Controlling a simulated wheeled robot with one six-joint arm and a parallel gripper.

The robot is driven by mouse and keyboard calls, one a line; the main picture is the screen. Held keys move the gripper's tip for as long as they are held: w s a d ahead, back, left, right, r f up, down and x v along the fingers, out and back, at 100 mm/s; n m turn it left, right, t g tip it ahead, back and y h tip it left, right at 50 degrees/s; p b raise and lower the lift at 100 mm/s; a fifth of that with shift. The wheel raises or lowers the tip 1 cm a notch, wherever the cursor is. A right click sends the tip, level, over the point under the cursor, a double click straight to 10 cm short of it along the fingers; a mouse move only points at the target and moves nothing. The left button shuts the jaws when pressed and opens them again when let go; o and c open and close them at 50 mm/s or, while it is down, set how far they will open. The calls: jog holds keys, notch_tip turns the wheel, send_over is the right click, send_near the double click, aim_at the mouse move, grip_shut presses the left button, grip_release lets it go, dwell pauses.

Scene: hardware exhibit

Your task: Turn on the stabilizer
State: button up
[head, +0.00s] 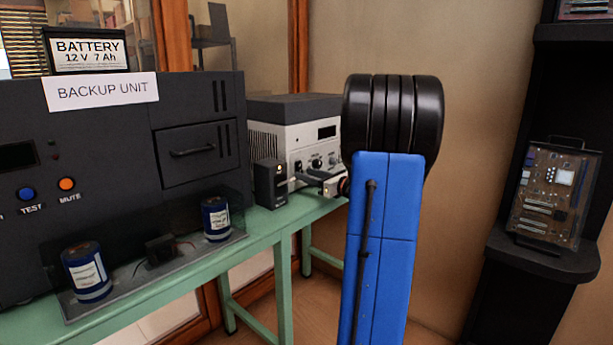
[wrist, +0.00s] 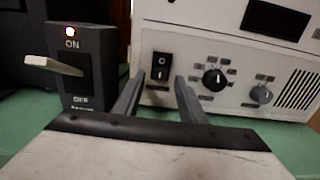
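A white and grey unit (head: 300,135) with a dark display and several knobs stands on the green table; no label naming the stabilizer is readable. In the wrist view its front panel (wrist: 200,45) shows a black rocker switch (wrist: 161,68); I cannot tell which side is pressed. A small dark switch box (head: 270,183) marked ON and OFF stands left of it.
A large dark backup unit (head: 110,120) with a battery (head: 88,50) on top fills the left of the green table (head: 270,228). Two blue cylinders (head: 87,272) stand on a tray before it. A dark shelf (head: 540,264) with a circuit board stands at right.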

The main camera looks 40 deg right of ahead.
jog(key=shift+w, duration=0.45)
grip_shut()
jog(key=shift+w+f+t, duration=0.1)
jog(key=shift+f+t, duration=0.05)
jog(key=shift+t, duration=0.45)
grip_release()
jog(key=s+d+f, duration=0.1)
jog(key=s+f, duration=0.1)
jog(key=s, duration=1.5)
jog(key=shift+s+d, duration=0.15)
